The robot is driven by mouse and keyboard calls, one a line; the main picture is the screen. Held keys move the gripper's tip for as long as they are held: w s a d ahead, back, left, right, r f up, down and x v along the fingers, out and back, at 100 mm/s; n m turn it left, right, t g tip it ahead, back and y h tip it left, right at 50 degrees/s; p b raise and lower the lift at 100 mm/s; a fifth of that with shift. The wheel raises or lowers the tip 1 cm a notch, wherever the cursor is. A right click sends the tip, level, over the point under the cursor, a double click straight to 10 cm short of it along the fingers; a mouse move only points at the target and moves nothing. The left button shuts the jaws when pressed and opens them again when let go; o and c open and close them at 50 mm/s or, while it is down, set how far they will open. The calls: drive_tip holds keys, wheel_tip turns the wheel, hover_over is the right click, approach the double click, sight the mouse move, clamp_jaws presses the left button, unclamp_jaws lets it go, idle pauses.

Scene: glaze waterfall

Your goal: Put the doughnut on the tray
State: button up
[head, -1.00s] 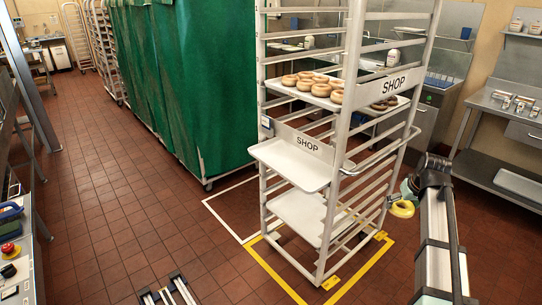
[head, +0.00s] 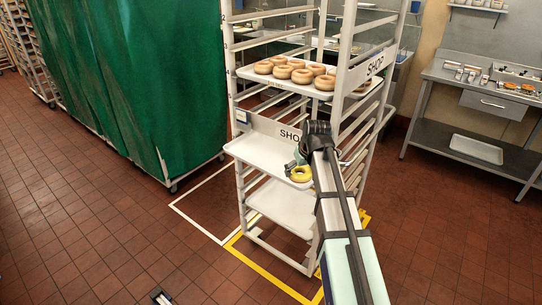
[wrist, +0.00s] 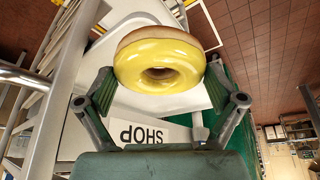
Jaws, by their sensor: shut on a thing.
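The yellow-glazed doughnut (head: 300,174) is in my gripper (head: 296,168), at the front right of the rack's empty middle tray (head: 262,153) in the head view. In the wrist view the doughnut (wrist: 160,62) sits between the two fingers, glaze towards the camera, and my gripper (wrist: 160,80) is shut on it. The white tray (wrist: 125,103) shows behind it, with an upside-down SHOP label. I cannot tell exactly how high the doughnut is above the tray.
The white rack (head: 240,185) has an upper tray (head: 262,77) with several doughnuts and an empty lower tray (head: 280,205). Its uprights stand close to my arm. Green covered racks (head: 120,90) are at left, a steel table (head: 440,78) at right. Open floor lies in front.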

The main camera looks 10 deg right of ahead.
drive_tip(key=w+f, duration=0.1)
drive_tip(key=w, duration=0.2)
drive_tip(key=w+f+p, duration=0.1)
drive_tip(key=w, duration=0.1)
drive_tip(key=w+a+f+p, duration=0.1)
drive_tip(key=w+f, duration=0.1)
drive_tip(key=w, duration=0.1)
drive_tip(key=shift+w+a+f, duration=0.1)
drive_tip(key=shift+w, duration=0.2)
drive_tip(key=w+f, duration=0.1)
drive_tip(key=w+f+p, duration=0.1)
drive_tip(key=w, duration=0.1)
drive_tip(key=w+a+f, duration=0.1)
drive_tip(key=shift+w+f+p, duration=0.1)
drive_tip(key=shift+w+p, duration=0.2)
drive_tip(key=shift+p, duration=0.1)
drive_tip(key=shift+f, duration=0.15)
drive_tip(key=shift+f, duration=0.2)
drive_tip(key=o, duration=0.9)
drive_tip(key=shift+r, duration=0.15)
drive_tip(key=a+b+v, duration=0.1)
drive_tip(key=b+v, duration=0.1)
drive_tip(key=v, duration=1)
drive_tip(key=shift+d+b, duration=0.3)
drive_tip(key=shift+d, duration=0.15)
